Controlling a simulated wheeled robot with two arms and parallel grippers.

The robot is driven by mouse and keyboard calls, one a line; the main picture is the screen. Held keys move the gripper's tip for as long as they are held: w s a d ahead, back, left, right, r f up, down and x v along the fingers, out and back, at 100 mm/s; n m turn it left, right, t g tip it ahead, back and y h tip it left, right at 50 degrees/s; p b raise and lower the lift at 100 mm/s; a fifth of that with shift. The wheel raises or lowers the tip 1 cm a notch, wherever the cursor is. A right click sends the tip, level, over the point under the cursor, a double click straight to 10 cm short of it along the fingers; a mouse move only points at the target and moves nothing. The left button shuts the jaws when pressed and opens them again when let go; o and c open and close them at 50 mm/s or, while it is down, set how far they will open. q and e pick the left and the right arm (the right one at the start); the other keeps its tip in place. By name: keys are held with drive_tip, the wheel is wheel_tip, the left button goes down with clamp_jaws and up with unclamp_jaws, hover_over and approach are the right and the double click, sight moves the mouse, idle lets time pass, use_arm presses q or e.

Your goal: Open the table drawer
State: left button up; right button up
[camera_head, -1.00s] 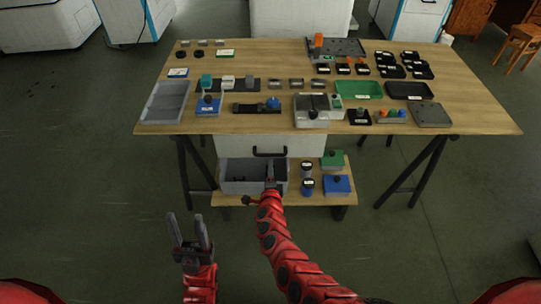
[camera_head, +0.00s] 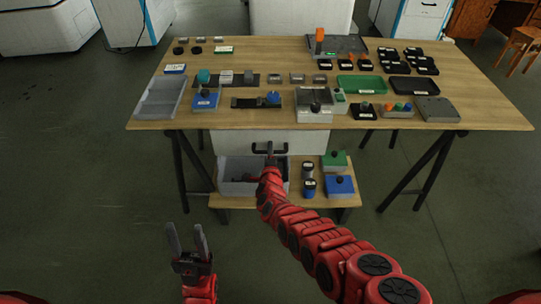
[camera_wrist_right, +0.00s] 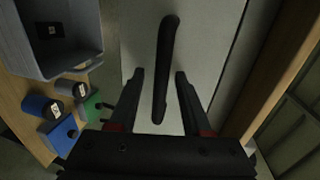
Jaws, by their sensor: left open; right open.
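The table drawer (camera_head: 226,141) has a pale front under the table's front edge and looks shut. Its dark bar handle (camera_head: 284,149) shows in the head view, partly behind my right gripper. In the right wrist view the handle (camera_wrist_right: 168,50) runs lengthwise, with its near end between the two open fingers of my right gripper (camera_wrist_right: 160,85). I cannot tell whether the fingers touch it. My right gripper (camera_head: 269,155) is in front of the drawer in the head view. My left gripper (camera_head: 187,235) is open and empty, low over the floor on the left.
The table (camera_head: 480,113) carries many small parts and trays. Below the drawer, a low shelf (camera_head: 235,202) holds a grey bin (camera_head: 228,180) and several blue, green and black items, close to my right arm. The floor left of the table is clear.

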clamp_jaws()
idle(1.5)
